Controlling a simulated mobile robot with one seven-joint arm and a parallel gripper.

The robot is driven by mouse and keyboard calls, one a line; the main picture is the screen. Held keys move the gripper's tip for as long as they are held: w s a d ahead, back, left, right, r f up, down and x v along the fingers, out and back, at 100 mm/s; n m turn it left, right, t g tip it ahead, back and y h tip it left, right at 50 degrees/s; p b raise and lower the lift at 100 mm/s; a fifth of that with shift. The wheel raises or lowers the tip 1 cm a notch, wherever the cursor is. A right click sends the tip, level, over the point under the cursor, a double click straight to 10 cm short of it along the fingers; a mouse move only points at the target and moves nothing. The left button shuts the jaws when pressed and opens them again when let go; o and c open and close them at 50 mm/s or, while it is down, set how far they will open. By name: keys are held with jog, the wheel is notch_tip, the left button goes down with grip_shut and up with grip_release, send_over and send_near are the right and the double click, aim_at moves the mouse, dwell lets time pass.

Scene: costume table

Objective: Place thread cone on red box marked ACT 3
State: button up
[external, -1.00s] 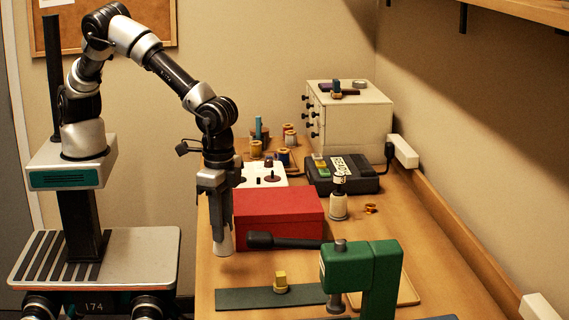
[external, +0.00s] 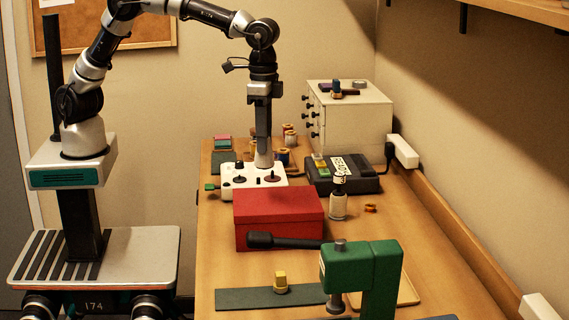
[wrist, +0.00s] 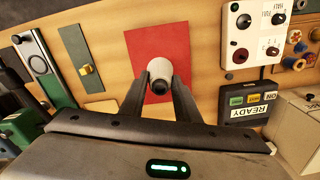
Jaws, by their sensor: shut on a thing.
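My gripper (external: 264,146) is shut on a pale thread cone (external: 264,158) and holds it up in the air, roughly upright. The wrist view shows the cone (wrist: 158,70) between the two fingers, with its dark opening facing the camera. The red box (external: 278,222) stands shut on the table with a clear top. In the wrist view the red box (wrist: 172,35) lies beneath and behind the cone. The cone is apart from the box, well above it. No ACT 3 marking is readable in these frames.
A green press (external: 365,270) with a dark handle (external: 285,241) stands in front of the box. A white bottle (external: 338,206) stands right of it. A white knob panel (external: 240,183), a dark READY device (external: 345,175) and a drawer cabinet (external: 360,120) are behind.

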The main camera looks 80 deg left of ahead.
notch_tip(320, 180, down, 9)
dwell(0.4)
jog(key=shift+f, duration=0.15)
jog(key=o, duration=1.1)
jog(key=shift+c, duration=0.2)
notch_tip(320, 180, up, 12)
jog(key=shift+r, duration=0.2)
